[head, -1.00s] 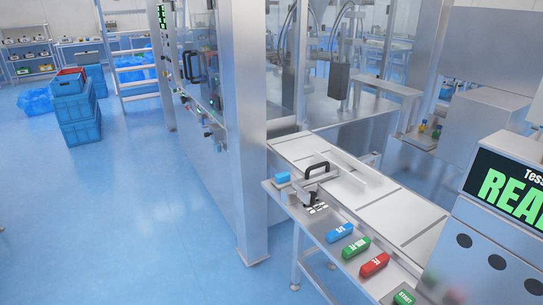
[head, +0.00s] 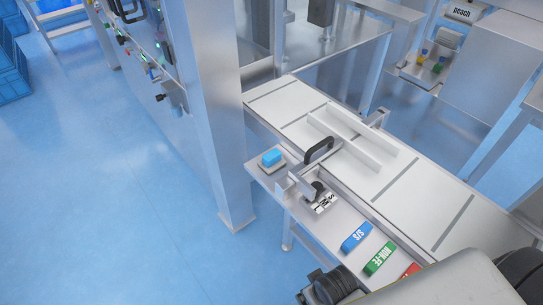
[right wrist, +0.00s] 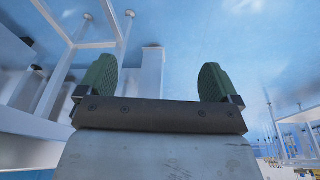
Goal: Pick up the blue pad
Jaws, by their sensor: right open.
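A small blue pad (head: 271,157) sits on a grey base at the left end of the steel side shelf (head: 262,176), beside the conveyor, in the head view. My right gripper (right wrist: 155,78) shows in the right wrist view with its two green fingers wide apart and nothing between them. Part of my arm shows at the bottom right of the head view, apart from the pad; its fingers cannot be made out there. The pad cannot be made out in the right wrist view. My left gripper is in no view.
A black handle (head: 319,149) stands over the conveyor (head: 350,165) just right of the pad. A blue S/S block (head: 356,236), a green block (head: 380,259) and a red block (head: 411,270) lie along the shelf. A steel post (head: 208,110) rises at left.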

